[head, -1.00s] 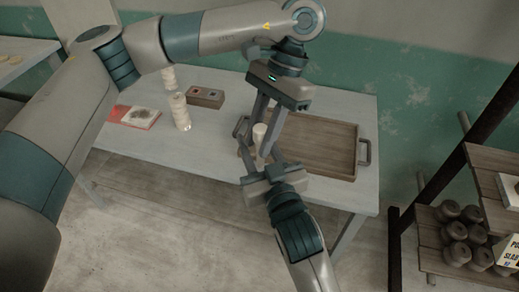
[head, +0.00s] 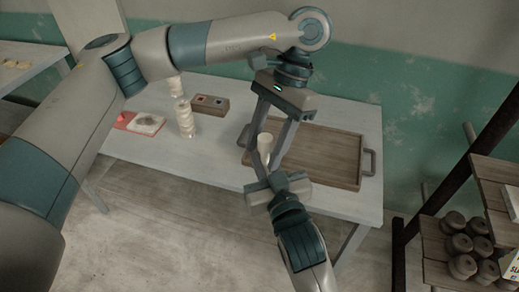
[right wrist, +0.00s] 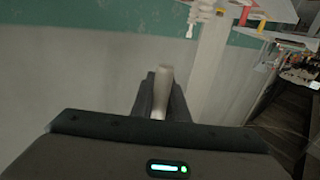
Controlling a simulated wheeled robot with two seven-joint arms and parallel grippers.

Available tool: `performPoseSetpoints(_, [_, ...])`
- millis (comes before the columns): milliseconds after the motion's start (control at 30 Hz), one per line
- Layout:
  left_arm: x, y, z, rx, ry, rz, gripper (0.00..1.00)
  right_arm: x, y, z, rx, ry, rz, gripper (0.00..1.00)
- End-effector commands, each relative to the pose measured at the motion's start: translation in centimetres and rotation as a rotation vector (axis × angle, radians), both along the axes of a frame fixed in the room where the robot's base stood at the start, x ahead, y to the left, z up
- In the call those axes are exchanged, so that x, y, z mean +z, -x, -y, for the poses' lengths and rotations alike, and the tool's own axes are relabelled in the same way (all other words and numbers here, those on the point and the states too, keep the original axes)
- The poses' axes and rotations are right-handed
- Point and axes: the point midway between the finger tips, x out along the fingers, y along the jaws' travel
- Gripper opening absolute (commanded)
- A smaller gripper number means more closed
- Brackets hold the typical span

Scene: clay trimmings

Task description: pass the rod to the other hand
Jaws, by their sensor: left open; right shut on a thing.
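The rod (head: 265,143) is short and pale cream, and stands roughly upright between the two grippers in the head view. My left gripper (head: 261,157), on the arm coming in from the left, reaches down from above. Its long fingers are spread to either side of the rod; I cannot tell if they touch it. My right gripper (head: 267,153), reaching up from below, is shut on the rod's lower part. The right wrist view shows the rod (right wrist: 163,88) between the close fingers of the right gripper (right wrist: 162,78). The rod's gripped part is hidden.
A wooden tray (head: 340,178) with handles lies on the grey table (head: 205,165), behind the grippers. A stack of pale discs (head: 186,122), a small dark box (head: 209,104) and a red-edged card (head: 143,123) stand left. A shelf with dark round pieces (head: 460,245) is at right.

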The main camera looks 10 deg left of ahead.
Motion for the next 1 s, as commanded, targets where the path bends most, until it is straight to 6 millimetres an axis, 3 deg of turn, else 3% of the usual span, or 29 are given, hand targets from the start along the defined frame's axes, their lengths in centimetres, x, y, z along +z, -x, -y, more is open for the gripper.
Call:
performPoseSetpoints(267, [1.6, -0.6, 0.5, 0.000, 0.000, 0.003, 0.46, 0.0, 0.0, 0.0, 0.000, 0.000, 0.000, 0.00])
performPoseSetpoints(733, [8.6, -2.8, 2.3, 0.001, -0.001, 0.005, 0.46, 0.0, 0.0, 0.0, 0.000, 0.000, 0.000, 0.00])
performPoseSetpoints(1000, [10.8, -3.5, 2.9, 0.001, -0.001, 0.001, 0.46, 0.0, 0.0, 0.0, 0.000, 0.000, 0.000, 0.00])
